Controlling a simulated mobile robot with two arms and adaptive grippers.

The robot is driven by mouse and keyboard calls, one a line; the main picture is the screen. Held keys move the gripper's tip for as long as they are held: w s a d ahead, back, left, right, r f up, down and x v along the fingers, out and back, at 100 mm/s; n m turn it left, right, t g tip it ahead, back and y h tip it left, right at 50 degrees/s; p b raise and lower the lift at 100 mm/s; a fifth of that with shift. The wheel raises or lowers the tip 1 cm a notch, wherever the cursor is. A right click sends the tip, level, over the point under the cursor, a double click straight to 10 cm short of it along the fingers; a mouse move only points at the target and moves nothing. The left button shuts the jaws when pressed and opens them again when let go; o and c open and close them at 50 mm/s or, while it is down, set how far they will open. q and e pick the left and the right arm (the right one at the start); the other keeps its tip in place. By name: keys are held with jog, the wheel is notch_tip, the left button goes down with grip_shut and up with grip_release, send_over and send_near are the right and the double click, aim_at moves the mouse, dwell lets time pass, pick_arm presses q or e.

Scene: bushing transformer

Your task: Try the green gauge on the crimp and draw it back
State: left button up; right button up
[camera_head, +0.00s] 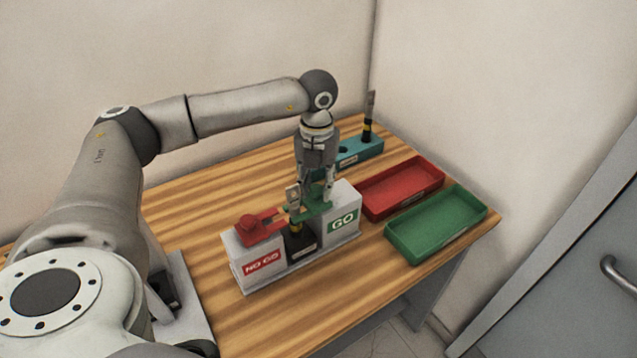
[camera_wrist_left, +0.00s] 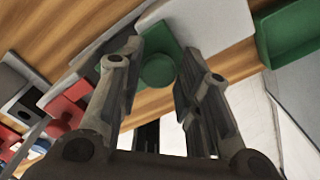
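The green gauge (camera_head: 319,207) lies on top of the stand's GO block (camera_head: 343,222), its near end close to the crimp. My left gripper (camera_head: 316,188) points down over it, with its fingers on either side of the green knob (camera_wrist_left: 158,71). Whether the fingers touch the knob cannot be told. The crimp, a terminal with a yellow-and-black lower part (camera_head: 295,225), stands upright in the dark middle holder. Whether the green gauge reaches around it cannot be told. The red gauge (camera_head: 257,231) rests on the NO GO block (camera_head: 262,264). My right gripper is out of view.
A teal block (camera_head: 362,153) at the back holds another upright terminal (camera_head: 369,118). A red tray (camera_head: 402,190) and a green tray (camera_head: 436,225) lie to the right of the stand. The wooden table (camera_head: 185,217) is clear to the left of the stand.

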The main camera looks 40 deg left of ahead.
aim_at(316, 188)
pick_arm(q)
jog(key=shift+o, duration=1.1)
jog(key=shift+s, duration=0.1)
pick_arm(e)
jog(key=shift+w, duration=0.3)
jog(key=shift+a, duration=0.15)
pick_arm(q)
jog(key=shift+r, duration=0.1)
notch_tip(316, 188, up, 12)
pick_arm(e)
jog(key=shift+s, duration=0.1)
